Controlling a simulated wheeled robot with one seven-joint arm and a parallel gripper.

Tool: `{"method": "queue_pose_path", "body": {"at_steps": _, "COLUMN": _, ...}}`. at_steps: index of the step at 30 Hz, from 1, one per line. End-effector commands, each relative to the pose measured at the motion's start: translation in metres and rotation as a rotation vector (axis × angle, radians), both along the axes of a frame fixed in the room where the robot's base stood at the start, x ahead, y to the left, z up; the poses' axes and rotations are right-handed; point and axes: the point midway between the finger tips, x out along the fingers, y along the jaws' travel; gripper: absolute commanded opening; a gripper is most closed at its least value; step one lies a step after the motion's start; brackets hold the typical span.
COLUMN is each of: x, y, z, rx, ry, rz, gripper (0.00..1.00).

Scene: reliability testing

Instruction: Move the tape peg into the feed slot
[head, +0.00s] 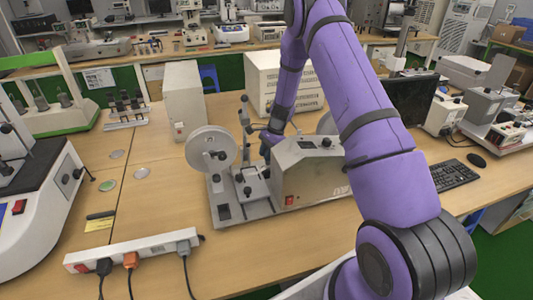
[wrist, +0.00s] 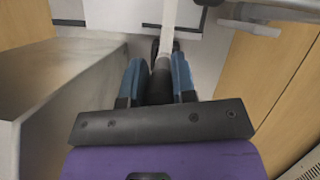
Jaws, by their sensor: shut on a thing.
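In the wrist view my gripper (wrist: 158,70) has two blue-padded fingers closed around a dark, round peg (wrist: 160,85), which I take for the tape peg. A pale, narrow strip (wrist: 168,35) runs away from just beyond the fingertips. In the head view my gripper (head: 268,146) is small and partly hidden at the bench machine, between its white disc (head: 211,148) and its grey sloped housing (head: 315,172). The held peg cannot be made out there. I cannot clearly identify the feed slot in either view.
The machine's metal base plate (head: 228,207) rests on the wooden bench. The grey housing wall (wrist: 60,95) stands close left of the fingers in the wrist view. A power strip (head: 135,252) lies in front. The bench (head: 150,205) left of the machine is mostly clear.

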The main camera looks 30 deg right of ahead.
Motion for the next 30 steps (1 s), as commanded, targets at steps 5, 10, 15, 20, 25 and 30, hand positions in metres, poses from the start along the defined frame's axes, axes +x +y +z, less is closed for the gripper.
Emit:
{"method": "queue_pose_path", "body": {"at_steps": 5, "x": 0.0000, "y": -0.0001, "z": 0.0001, "rx": 0.000, "ry": 0.000, "rz": 0.000, "gripper": 0.00}}
{"method": "queue_pose_path", "body": {"at_steps": 10, "x": -0.0001, "y": -0.0001, "z": 0.0001, "rx": 0.000, "ry": 0.000, "rz": 0.000, "gripper": 0.55}}
{"method": "queue_pose_path", "body": {"at_steps": 15, "x": -0.0001, "y": -0.0001, "z": 0.0001, "rx": 0.000, "ry": 0.000, "rz": 0.000, "gripper": 0.55}}
{"method": "queue_pose_path", "body": {"at_steps": 20, "x": -0.0002, "y": -0.0001, "z": -0.0001, "rx": 0.000, "ry": 0.000, "rz": -0.001, "gripper": 0.85}}
{"method": "queue_pose_path", "body": {"at_steps": 25, "x": -0.0002, "y": -0.0001, "z": -0.0001, "rx": 0.000, "ry": 0.000, "rz": -0.001, "gripper": 0.85}}
{"method": "queue_pose_path", "body": {"at_steps": 30, "x": -0.0002, "y": -0.0001, "z": 0.0000, "rx": 0.000, "ry": 0.000, "rz": -0.001, "gripper": 0.85}}
